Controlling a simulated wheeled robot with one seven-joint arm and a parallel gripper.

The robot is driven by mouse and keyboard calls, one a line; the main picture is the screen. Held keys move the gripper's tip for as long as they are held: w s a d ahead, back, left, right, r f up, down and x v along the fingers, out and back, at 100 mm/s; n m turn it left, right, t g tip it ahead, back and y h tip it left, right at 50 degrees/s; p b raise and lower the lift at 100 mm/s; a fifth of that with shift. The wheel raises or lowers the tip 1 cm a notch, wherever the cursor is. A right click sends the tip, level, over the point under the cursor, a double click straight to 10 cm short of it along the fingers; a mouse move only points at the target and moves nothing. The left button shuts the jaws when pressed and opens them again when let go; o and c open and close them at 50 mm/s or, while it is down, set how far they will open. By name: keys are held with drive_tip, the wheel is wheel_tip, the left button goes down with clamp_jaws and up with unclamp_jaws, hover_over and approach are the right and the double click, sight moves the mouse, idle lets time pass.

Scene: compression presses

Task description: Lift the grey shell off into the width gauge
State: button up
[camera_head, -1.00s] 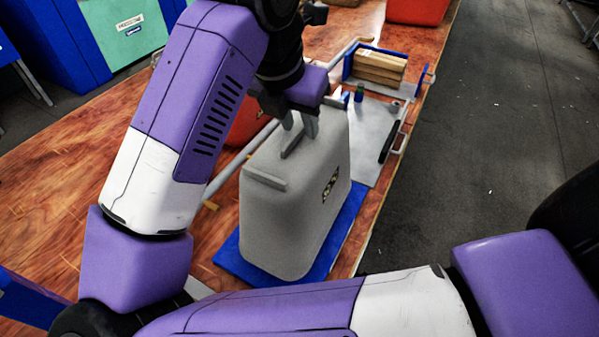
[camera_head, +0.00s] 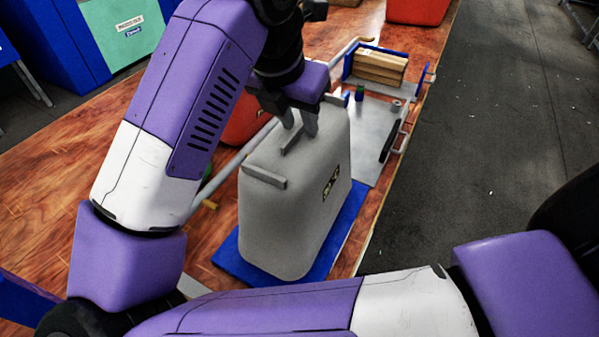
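The grey shell (camera_head: 290,215) is a tall box with rounded edges and a dark-and-yellow label on its right side. It stands upright over a blue base plate (camera_head: 350,212), and I cannot tell whether its lower edge touches it. My gripper (camera_head: 299,124) points down at the shell's top, its two fingers on either side of a raised grey bar there, seemingly closed on it. A second grey bar (camera_head: 263,176) is on the near top edge. I cannot identify the width gauge with certainty; a grey plate (camera_head: 368,165) with small fittings lies behind the shell.
A blue holder with wooden blocks (camera_head: 380,66) stands beyond the grey plate. A long grey rod (camera_head: 232,167) runs diagonally left of the shell. Orange-red bins (camera_head: 418,10) are on the wooden table at the back. Open dark floor (camera_head: 490,130) lies to the right.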

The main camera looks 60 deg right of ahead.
clamp_jaws()
idle(1.2)
